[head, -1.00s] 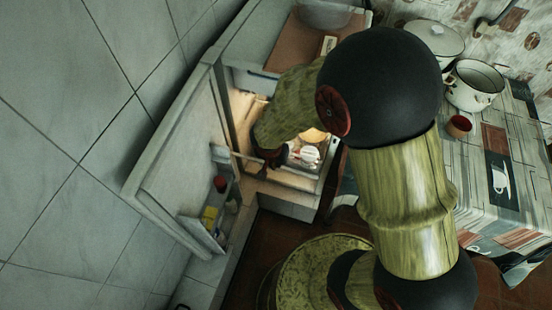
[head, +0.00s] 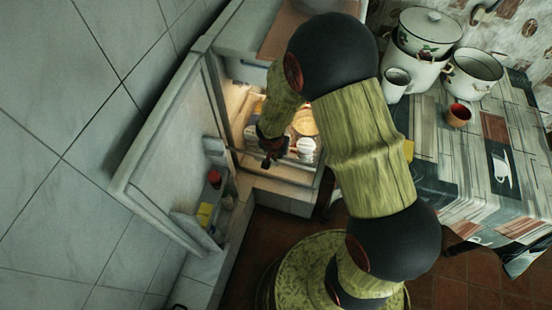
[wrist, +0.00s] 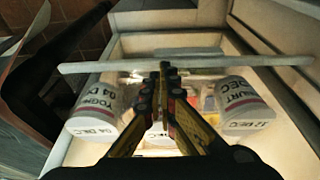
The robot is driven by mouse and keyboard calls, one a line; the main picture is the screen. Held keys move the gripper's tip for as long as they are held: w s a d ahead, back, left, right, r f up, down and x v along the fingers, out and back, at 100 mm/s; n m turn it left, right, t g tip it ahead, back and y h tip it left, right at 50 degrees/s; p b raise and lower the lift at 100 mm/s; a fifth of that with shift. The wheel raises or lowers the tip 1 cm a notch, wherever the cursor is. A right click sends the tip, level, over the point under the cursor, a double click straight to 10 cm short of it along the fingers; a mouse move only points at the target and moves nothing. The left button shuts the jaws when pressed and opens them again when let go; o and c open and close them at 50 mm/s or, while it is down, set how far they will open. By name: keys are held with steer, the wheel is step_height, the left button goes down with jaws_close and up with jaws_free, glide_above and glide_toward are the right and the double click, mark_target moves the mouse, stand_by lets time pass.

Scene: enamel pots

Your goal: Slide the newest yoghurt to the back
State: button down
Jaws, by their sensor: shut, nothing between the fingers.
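A white yoghurt pot with a red stripe, marked 12 DEC (wrist: 243,105), is at the right in the wrist view. Another yoghurt pot, marked 04 DEC (wrist: 92,110), is at the left. Something pale with a dark stripe is mostly hidden behind my fingers between them. My gripper (wrist: 166,70) is shut and empty, between the two pots, its tips by a pale bar (wrist: 225,61) across the compartment. In the head view my gripper (head: 270,155) is inside the open lit fridge (head: 280,190), left of a white pot (head: 305,147) whose label I cannot read.
The fridge door (head: 165,165) stands open at the left, with a red-capped bottle (head: 214,178) and a yellow item (head: 205,214) in its rack. A round yellowish thing (head: 306,122) is deeper inside. Enamel pots (head: 472,72) and a red cup (head: 458,115) stand on the right counter.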

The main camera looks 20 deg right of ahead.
steer(key=shift+w+d, duration=0.15)
steer(key=shift+w, duration=0.05)
steer(key=w+d, duration=0.2)
steer(key=w, duration=0.1)
steer(key=w+d+p, duration=0.1)
steer(key=w+d, duration=0.1)
steer(key=w, duration=0.1)
steer(key=w+d+p, duration=0.1)
steer(key=w+d, duration=0.1)
steer(key=shift+w+d, duration=0.2)
steer(key=shift+w, duration=0.2)
steer(key=shift+s+f, duration=0.1)
